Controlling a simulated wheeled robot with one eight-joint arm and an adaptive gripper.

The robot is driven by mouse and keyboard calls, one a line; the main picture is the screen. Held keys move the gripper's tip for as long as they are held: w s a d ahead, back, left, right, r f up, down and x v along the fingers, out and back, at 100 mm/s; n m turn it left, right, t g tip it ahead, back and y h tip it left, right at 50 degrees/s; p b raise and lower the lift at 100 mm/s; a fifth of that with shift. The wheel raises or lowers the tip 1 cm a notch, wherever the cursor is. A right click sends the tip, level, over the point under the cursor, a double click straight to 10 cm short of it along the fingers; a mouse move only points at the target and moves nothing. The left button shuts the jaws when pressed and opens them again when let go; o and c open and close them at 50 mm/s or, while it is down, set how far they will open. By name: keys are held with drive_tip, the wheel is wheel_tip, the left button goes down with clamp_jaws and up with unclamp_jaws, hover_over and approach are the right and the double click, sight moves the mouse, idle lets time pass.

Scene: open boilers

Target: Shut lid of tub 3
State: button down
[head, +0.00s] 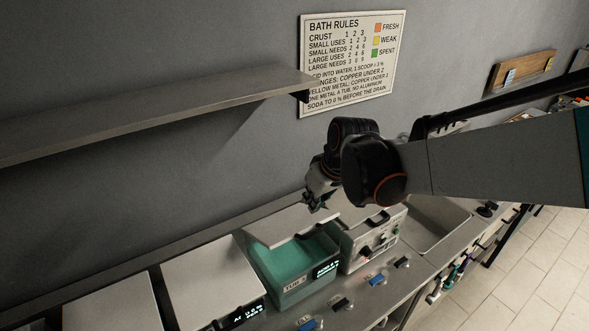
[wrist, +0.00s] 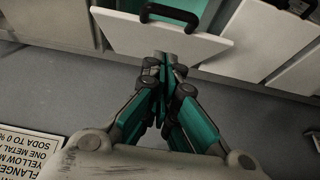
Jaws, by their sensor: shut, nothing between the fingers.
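Tub 3 (head: 291,296) is a teal tub with a "TUB 3" label and a small display, standing on the counter in the head view. Its pale lid (head: 287,226) is raised and tilted at the back, so the teal inside shows from the front. My gripper (head: 318,207) is above the lid's right part, its fingers shut and empty. In the wrist view the shut fingertips (wrist: 167,58) overlap the edge of a pale lid (wrist: 125,37) with a black handle (wrist: 171,14). I cannot tell whether they touch it.
Pale-lidded tubs (head: 211,278) stand to the left. A shelf (head: 150,115) and a rules sign (head: 352,62) are on the wall.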

sight(315, 223)
drive_tip(key=shift+s+d+f, duration=0.1)
drive_tip(key=shift+s+f, duration=0.05)
drive_tip(key=shift+f, duration=2.75)
drive_tip(key=shift+f, duration=0.1)
drive_tip(key=shift+s+d+f+b, duration=0.3)
drive_tip(key=shift+f+b, duration=0.15)
drive_tip(key=shift+b, duration=0.15)
drive_tip(key=s+d+f+t+y+b, duration=0.1)
drive_tip(key=s+f+t+b, duration=0.1)
drive_tip(key=f+b, duration=0.5)
drive_tip(key=s+d+f+t+y+b, duration=0.1)
drive_tip(key=s+d+f+t+b, duration=0.1)
drive_tip(key=f+b, duration=0.5)
drive_tip(key=shift+s+y+b, duration=0.4)
drive_tip(key=shift+s+b, duration=0.2)
drive_tip(key=shift+b, duration=0.6)
